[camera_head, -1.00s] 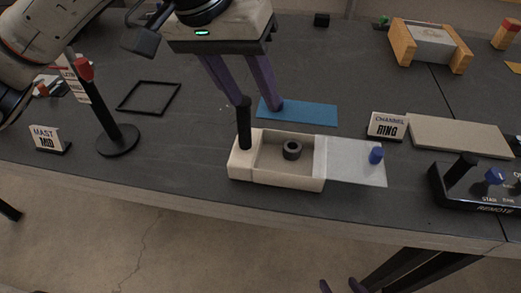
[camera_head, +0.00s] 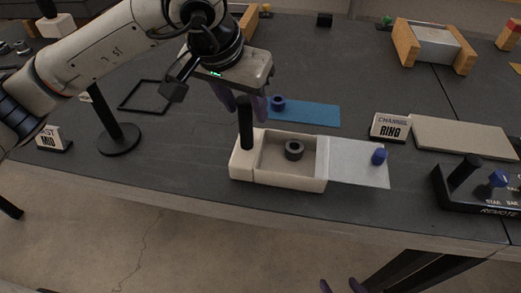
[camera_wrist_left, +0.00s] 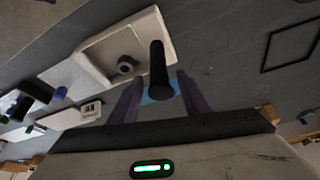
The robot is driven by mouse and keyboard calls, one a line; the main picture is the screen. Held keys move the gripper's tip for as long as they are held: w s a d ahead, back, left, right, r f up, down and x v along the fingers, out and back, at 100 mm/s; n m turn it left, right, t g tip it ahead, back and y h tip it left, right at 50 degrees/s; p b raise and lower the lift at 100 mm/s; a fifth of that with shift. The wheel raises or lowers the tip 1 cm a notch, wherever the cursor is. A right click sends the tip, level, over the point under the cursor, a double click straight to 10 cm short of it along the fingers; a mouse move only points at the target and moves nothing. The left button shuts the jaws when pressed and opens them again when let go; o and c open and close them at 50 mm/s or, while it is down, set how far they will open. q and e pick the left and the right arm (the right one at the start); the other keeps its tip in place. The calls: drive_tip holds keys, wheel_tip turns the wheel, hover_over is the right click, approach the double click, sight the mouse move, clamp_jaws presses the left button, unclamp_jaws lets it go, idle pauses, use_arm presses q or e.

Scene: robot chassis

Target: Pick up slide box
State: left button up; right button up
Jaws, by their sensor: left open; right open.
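The slide box (camera_head: 305,184) is a cream open-topped box near the table's front edge, with a dark grey ring (camera_head: 294,150) inside. A black upright post (camera_head: 246,128) stands at its left end. A translucent lid (camera_head: 350,165) with a blue knob (camera_head: 379,156) extends from its right end. My left gripper (camera_head: 243,106) is open, with purple fingers just behind the top of the post. In the left wrist view, the post (camera_wrist_left: 158,65) appears between the open fingers (camera_wrist_left: 158,98); contact is unclear. My right gripper (camera_head: 341,287) shows only its open fingertips at the bottom edge, below the table.
A blue mat (camera_head: 315,114) behind the box holds a blue ring (camera_head: 278,103). A "RING" sign (camera_head: 389,127) and beige board (camera_head: 460,138) are to the right. A black remote (camera_head: 478,190) is further right. A black stand (camera_head: 119,138) is left. Bare table lies between stand and box.

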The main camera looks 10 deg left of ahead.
use_arm(q)
drive_tip(key=shift+f, duration=0.1)
clamp_jaws()
drive_tip(key=shift+w, duration=0.1)
idle(0.3)
wheel_tip(320, 180, up, 10)
drive_tip(key=shift+r, duration=0.1)
idle(0.3)
idle(0.4)
